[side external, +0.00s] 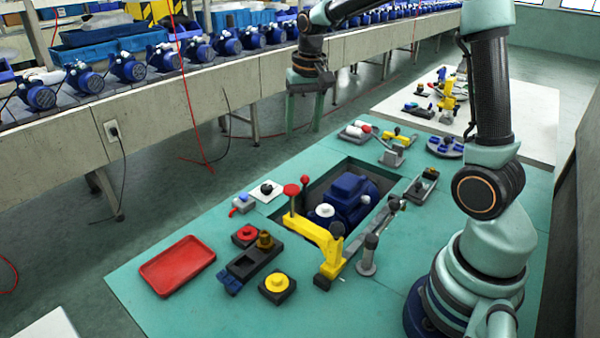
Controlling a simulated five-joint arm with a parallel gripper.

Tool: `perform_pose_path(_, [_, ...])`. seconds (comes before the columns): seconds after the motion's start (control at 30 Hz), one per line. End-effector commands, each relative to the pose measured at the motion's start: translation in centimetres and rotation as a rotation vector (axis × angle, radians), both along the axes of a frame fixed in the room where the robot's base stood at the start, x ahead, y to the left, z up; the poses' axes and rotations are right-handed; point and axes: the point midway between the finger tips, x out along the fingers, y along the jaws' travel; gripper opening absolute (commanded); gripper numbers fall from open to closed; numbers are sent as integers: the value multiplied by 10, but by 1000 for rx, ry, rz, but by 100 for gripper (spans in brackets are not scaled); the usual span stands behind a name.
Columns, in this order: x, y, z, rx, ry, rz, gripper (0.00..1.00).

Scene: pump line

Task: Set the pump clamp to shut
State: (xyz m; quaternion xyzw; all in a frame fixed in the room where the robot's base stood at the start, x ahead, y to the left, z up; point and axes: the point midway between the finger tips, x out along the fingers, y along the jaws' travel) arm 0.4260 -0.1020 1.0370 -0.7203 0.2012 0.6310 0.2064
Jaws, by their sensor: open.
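The blue pump (348,198) sits in a dark recess in the green bench top. A yellow clamp (318,235) stands at the recess's near edge, with a red-tipped lever (291,191) rising upright at its left end. I cannot tell for certain from this view whether this is the pump clamp, or whether it presses on the pump. My gripper (304,122) is open and empty, fingers down, high up beyond the recess and well apart from the clamp.
A red tray (177,265) lies at the bench's left. Several small fixtures with red and yellow knobs stand between it and the clamp. A grey post (368,255) stands right of the clamp. A grey lever fixture (390,150) is behind the recess. A conveyor (200,85) with blue pumps runs behind.

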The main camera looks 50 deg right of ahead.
Motion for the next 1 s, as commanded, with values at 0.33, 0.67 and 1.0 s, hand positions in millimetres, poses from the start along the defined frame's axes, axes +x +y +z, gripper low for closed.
perform_pose_path(0.33, [29,-44,-59,39,113,-185,64])
perform_pose_path(0.67, [30,-47,-88,43,124,-202,64])
perform_pose_path(1.0, [29,-46,-152,42,124,-200,64])
